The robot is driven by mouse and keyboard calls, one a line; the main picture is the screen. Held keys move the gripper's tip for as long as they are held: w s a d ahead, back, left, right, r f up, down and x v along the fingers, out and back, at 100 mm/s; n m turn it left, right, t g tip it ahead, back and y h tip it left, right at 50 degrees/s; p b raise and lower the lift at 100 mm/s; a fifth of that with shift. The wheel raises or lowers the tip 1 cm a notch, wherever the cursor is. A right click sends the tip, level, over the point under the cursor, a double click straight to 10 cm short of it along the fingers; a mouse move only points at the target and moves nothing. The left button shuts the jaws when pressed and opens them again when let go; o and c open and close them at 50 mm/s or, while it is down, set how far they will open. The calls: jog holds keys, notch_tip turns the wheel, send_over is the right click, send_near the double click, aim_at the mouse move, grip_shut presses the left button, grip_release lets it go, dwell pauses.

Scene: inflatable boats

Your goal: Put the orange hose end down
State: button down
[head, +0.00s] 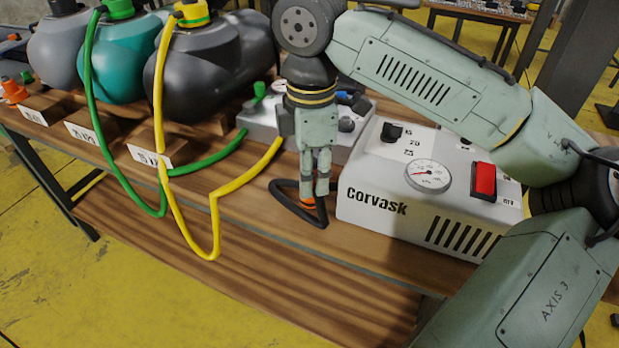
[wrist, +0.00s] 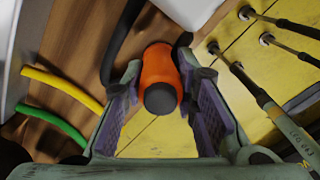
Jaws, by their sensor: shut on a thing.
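The orange hose end (wrist: 158,66) shows between my finger pads in the wrist view, with a dark round tip facing the camera. My gripper (wrist: 161,75) is shut on it. I cannot tell whether the hose end touches the bench.
The Corvask unit (head: 430,170), with a gauge and red switch, stands right of my gripper. A grey port box (head: 262,122) is behind it. Green (head: 110,165) and yellow (head: 190,220) hoses hang at the left by rolled boats (head: 205,65). Bench wood between hoses and gripper is clear.

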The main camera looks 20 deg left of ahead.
jog(key=shift+w+a+f, duration=0.15)
jog(key=shift+w+a, duration=0.15)
jog(key=shift+w, duration=0.25)
jog(key=shift+f, duration=1.65)
jog(key=shift+f, duration=0.2)
jog(key=c, duration=1.3)
grip_release()
notch_tip(320, 180, up, 12)
jog(key=shift+r, duration=0.2)
jog(key=shift+s, duration=0.1)
